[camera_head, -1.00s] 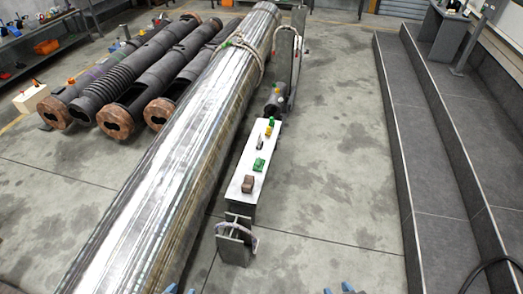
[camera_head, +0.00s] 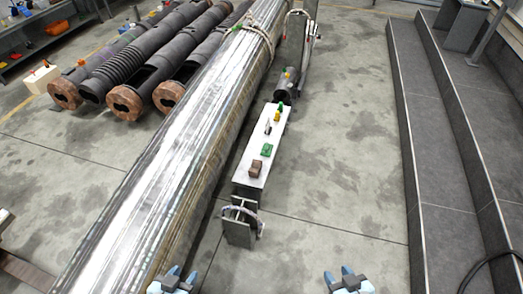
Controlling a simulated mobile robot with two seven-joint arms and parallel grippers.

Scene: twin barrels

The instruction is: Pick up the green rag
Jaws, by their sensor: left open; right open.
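A small green rag (camera_head: 267,150) lies on the narrow white-topped bench (camera_head: 252,185), near its middle. A brown block (camera_head: 256,168) sits nearer to me on the same bench. My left gripper (camera_head: 178,275) is at the bottom of the view, by the near end of the large shiny barrel, open and empty. My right gripper (camera_head: 346,273) is at the bottom right over the floor, open and empty. Both are well short of the rag and apart from it.
The large metal barrel (camera_head: 165,140) runs along the bench's left side. Small yellow and green items (camera_head: 279,111) stand at the bench's far end. Dark steps (camera_head: 435,150) rise at the right. The floor (camera_head: 345,140) between bench and steps is clear.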

